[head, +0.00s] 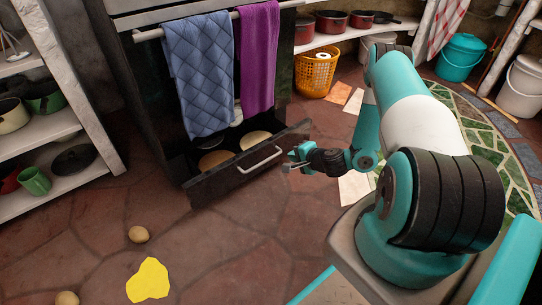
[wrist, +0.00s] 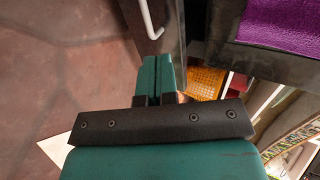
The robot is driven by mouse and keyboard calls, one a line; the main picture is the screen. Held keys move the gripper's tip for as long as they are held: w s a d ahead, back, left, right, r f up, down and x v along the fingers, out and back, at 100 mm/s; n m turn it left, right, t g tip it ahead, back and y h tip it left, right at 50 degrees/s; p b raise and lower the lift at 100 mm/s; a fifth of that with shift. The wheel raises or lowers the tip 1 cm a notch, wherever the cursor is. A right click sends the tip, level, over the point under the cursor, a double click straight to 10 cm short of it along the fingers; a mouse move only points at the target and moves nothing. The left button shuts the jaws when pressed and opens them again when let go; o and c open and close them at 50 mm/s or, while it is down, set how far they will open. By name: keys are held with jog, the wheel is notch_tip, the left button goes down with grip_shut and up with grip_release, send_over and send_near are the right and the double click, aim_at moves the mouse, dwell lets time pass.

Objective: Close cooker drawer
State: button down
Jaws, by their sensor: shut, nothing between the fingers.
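The cooker drawer (head: 225,178) is pulled out at the bottom of the black cooker (head: 150,75), low over the floor. Its dark front has a pale bar handle (head: 261,159), and round pans lie inside it. My gripper (head: 290,161) is just to the right of the drawer front, near the handle's right end, and looks apart from it. In the wrist view my gripper's teal fingers (wrist: 158,75) are together with nothing between them. The drawer front and the white handle (wrist: 150,22) show just past the fingertips there.
Blue (head: 203,75) and purple (head: 258,55) towels hang from the oven rail above the drawer. Two round tan things (head: 138,234) and a yellow patch (head: 148,280) are on the floor. A yellow basket (head: 315,74) stands behind, right of the cooker. Shelves stand at left.

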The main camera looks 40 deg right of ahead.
jog(key=b, duration=0.6)
send_near(267, 146)
notch_tip(267, 146, down, 4)
jog(key=w, duration=0.2)
jog(key=w+b, duration=0.1)
jog(key=w, duration=0.2)
jog(key=shift+w+a+r, duration=0.1)
jog(key=shift+w+a, duration=0.1)
jog(key=shift+w, duration=0.05)
jog(key=shift+w+r+b, duration=0.15)
jog(key=shift+w+b, duration=0.15)
jog(key=shift+w, duration=0.05)
